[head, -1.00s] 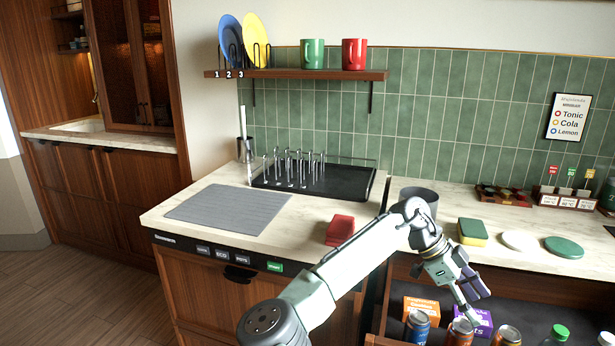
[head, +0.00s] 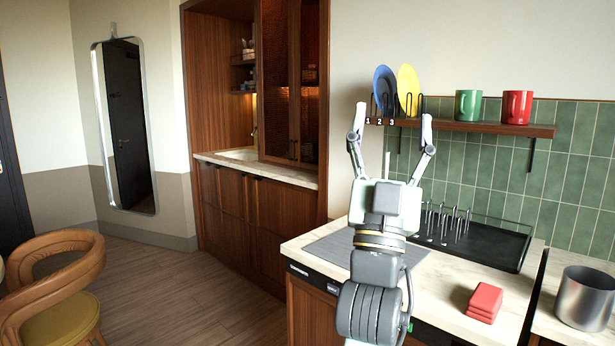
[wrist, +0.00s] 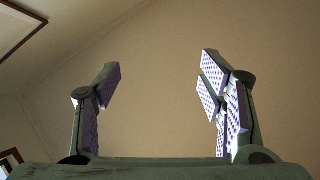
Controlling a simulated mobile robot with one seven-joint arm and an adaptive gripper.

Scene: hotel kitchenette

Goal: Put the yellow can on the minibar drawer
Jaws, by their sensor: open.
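My gripper (head: 393,118) is raised upright in front of the counter in the head view, its two fingers spread wide. It also shows in the wrist view (wrist: 158,75), open and empty, with only bare wall and ceiling behind it. The yellow can is not visible in either current view. The minibar drawer is out of the current views too.
The counter (head: 459,287) holds a grey mat (head: 335,248), black dish rack (head: 500,250), folded red cloths (head: 484,302) and steel pot (head: 585,298). A shelf (head: 500,128) carries plates and mugs. A chair (head: 60,285) stands left; open floor (head: 165,270) lies between.

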